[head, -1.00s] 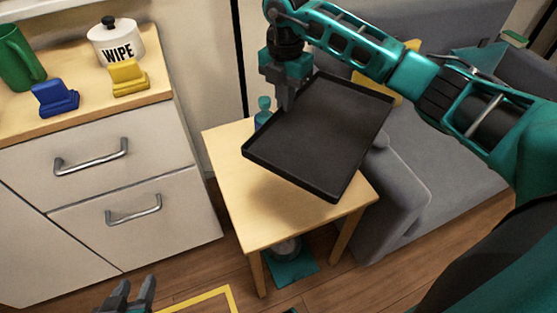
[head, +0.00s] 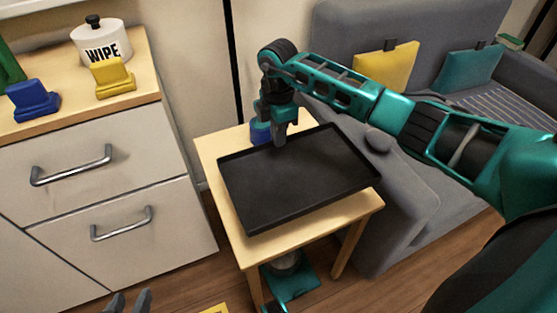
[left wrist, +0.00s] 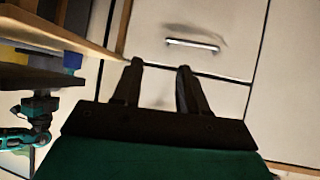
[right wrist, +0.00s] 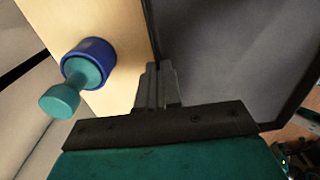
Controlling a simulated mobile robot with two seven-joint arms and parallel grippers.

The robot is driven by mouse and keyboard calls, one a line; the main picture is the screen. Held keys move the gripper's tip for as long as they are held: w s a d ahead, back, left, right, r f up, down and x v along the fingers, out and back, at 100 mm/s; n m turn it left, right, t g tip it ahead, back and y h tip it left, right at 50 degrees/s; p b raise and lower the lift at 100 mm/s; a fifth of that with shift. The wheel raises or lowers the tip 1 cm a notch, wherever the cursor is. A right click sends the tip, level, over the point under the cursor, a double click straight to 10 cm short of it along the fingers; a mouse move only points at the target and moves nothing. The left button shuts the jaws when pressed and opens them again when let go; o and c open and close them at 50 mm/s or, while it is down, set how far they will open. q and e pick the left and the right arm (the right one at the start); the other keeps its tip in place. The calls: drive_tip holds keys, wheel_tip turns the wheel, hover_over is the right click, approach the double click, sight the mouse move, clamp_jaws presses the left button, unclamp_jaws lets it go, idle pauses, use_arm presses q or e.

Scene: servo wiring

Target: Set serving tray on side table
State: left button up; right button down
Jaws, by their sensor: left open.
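The black serving tray (head: 300,185) lies roughly level over the light wood side table (head: 362,205), its right corner reaching about the table's edge. I cannot tell whether its whole underside touches the top. My right gripper (head: 279,142) is at the tray's back rim. In the right wrist view its fingers (right wrist: 158,85) are close together on the rim of the tray (right wrist: 235,50). My left gripper (head: 130,302) is low at the bottom edge of the head view, far from the tray. In the left wrist view its fingers (left wrist: 160,85) are apart and empty.
A blue and teal object (head: 260,132) stands on the table behind the tray, close to my right gripper; it shows in the right wrist view (right wrist: 88,62). A grey sofa (head: 410,200) borders the table's right. A drawer cabinet (head: 100,180) stands left.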

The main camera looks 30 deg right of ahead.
drive_tip(key=shift+f, duration=1.1)
wheel_tip(320, 180, down, 5)
drive_tip(key=shift+b, duration=1.1)
drive_tip(key=shift+f, duration=0.3)
use_arm(q)
drive_tip(key=shift+w+d+f, duration=0.3)
drive_tip(key=shift+d+f, duration=0.15)
drive_tip(key=shift+d, duration=0.05)
use_arm(e)
drive_tip(key=c, duration=1.3)
unclamp_jaws()
drive_tip(key=shift+c, duration=0.2)
